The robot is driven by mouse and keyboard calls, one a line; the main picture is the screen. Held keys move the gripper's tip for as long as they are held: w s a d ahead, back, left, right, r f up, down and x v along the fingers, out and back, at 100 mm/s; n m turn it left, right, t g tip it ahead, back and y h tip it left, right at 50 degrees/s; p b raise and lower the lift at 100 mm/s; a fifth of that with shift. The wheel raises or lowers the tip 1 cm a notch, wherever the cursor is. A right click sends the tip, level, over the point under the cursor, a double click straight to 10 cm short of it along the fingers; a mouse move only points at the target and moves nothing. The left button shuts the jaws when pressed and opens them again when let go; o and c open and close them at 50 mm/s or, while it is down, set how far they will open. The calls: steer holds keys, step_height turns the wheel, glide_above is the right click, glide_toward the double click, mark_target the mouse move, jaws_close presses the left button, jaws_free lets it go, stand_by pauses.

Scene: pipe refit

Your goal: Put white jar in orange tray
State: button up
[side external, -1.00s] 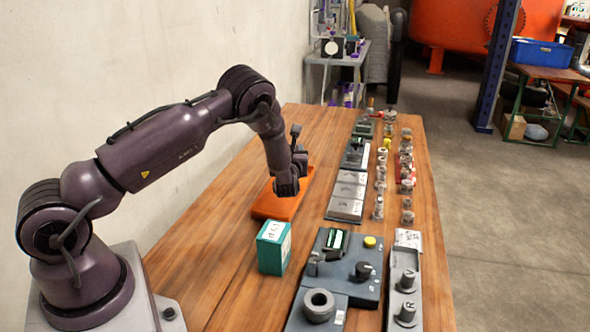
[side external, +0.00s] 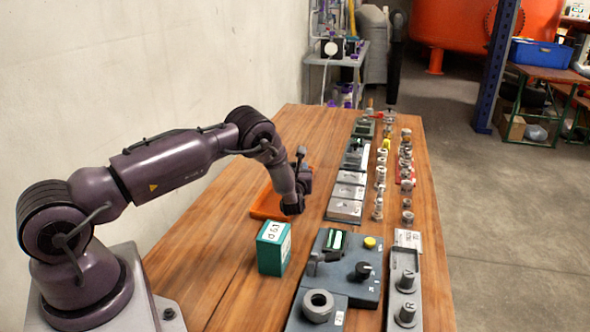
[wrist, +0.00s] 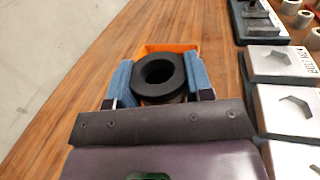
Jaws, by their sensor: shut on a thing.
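The orange tray (side external: 265,209) lies on the wooden table, partly hidden by my arm. In the wrist view its orange edge (wrist: 178,47) shows behind the jaws. My gripper (side external: 292,207) is low at the tray's near right side. In the wrist view the blue jaw pads of my gripper (wrist: 160,82) are shut on a black round thing with a central hole (wrist: 160,85). Its lower part is hidden, and I cannot tell whether it touches the tray. I cannot pick out a white jar in either view.
A green box (side external: 272,248) stands near my gripper, towards the camera. A dark control panel (side external: 345,265), metal plates (side external: 347,197) and several small fittings fill the table's right side. The table's left side is largely clear.

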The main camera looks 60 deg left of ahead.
steer(key=shift+f, duration=0.5)
steer(key=o, duration=1)
steer(key=shift+c, duration=0.2)
